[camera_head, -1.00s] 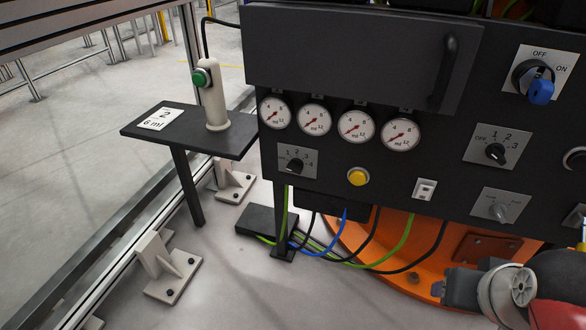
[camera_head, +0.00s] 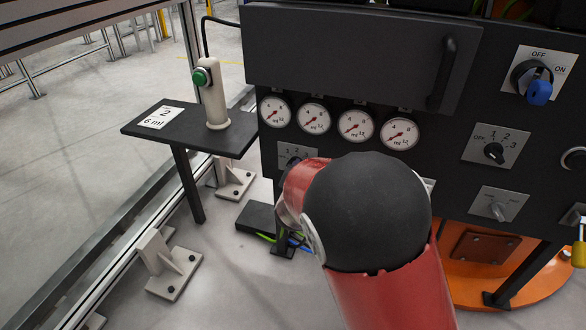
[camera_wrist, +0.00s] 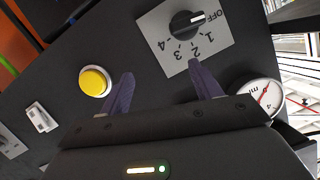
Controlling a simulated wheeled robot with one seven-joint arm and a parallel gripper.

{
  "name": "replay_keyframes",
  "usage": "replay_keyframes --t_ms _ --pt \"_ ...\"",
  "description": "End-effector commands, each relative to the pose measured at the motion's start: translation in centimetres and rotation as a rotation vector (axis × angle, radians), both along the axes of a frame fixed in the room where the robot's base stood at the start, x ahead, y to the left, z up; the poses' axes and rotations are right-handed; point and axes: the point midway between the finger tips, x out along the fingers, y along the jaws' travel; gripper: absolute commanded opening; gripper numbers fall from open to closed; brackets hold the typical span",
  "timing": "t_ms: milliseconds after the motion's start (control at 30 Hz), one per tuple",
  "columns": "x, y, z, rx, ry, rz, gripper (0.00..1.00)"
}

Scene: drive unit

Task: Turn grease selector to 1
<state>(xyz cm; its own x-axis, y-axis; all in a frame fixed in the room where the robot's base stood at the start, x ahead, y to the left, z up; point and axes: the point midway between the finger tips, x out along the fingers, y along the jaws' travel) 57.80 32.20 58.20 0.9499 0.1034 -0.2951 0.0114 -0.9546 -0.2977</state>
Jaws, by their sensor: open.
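A black selector knob (camera_wrist: 187,23) sits on a grey plate (camera_wrist: 153,25) marked OFF, 1, 2, 3, 4. Its white mark points toward OFF. In the head view this plate (camera_head: 284,150) lies below the gauges, its lower part hidden by my arm. A second selector knob (camera_head: 493,153), marked OFF, 1, 2, 3, sits to the right. No label names either as the grease selector. My gripper (camera_wrist: 161,73) is open and empty, its dark fingers apart, on the number side of the first knob and not around it. My arm hides it in the head view.
Several round gauges (camera_head: 356,126) line the panel above the plate. A yellow button (camera_wrist: 95,81) lies near the left finger and a gauge (camera_wrist: 257,98) lies right of the right finger. A blue-handled OFF/ON switch (camera_head: 538,90) is at upper right. A small table (camera_head: 207,139) stands left.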

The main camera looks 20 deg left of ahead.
Motion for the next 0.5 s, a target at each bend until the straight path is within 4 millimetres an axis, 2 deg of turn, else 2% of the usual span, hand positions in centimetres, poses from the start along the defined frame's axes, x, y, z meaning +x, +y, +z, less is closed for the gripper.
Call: replay_keyframes --t_ms 33,200,367,500 --pt "-0.6 1.9 -1.5 -0.032 -0.050 -0.010 0.64" --pt "-2.3 5.0 -3.6 -0.099 -0.219 -0.062 0.64" --pt "-3.3 6.0 -4.2 -0.124 -0.298 -0.083 0.64" --pt "-2.4 6.1 -4.2 -0.127 -0.310 -0.089 0.64"
